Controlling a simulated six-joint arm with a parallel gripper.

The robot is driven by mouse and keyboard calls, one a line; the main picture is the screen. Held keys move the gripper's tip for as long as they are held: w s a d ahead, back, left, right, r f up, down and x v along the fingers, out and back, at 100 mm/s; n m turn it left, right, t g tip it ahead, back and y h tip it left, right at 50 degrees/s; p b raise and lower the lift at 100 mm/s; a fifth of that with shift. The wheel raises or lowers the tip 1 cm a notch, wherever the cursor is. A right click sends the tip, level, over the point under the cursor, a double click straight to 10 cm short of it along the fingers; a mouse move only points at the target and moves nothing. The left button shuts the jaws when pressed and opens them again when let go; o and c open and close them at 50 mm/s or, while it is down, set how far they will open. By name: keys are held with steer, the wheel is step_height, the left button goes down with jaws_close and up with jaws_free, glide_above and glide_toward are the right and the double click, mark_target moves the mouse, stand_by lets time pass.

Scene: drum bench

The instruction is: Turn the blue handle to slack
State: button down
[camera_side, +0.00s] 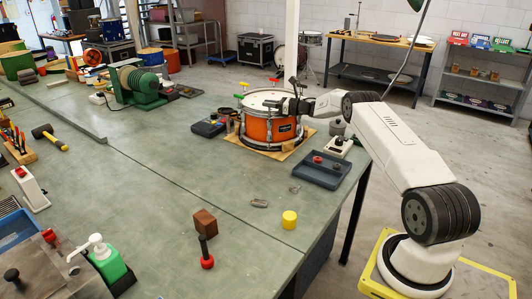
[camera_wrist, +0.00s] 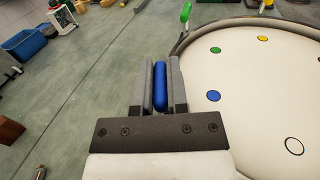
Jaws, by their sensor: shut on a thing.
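An orange drum (camera_side: 262,131) with a white head stands on a wooden board on the bench; its head (camera_wrist: 265,85) fills the right of the wrist view. Colored dots mark the head, with a blue dot (camera_wrist: 213,96) closest to my gripper. The blue handle (camera_wrist: 160,88) lies between my two fingers at the drum's rim. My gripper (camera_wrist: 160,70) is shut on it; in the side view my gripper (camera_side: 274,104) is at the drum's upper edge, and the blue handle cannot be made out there. A green handle (camera_wrist: 186,12) stands farther along the rim.
A blue-grey tray (camera_side: 320,170) with small parts lies right of the drum. The bench's middle is mostly clear.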

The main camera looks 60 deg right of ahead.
steer(key=shift+r, duration=0.1)
steer(key=c, duration=0.6)
jaws_free()
steer(key=shift+c, duration=0.2)
steer(key=shift+s, duration=0.1)
steer(key=v, duration=0.7)
steer(key=shift+s, duration=0.3)
steer(key=shift+d, duration=0.1)
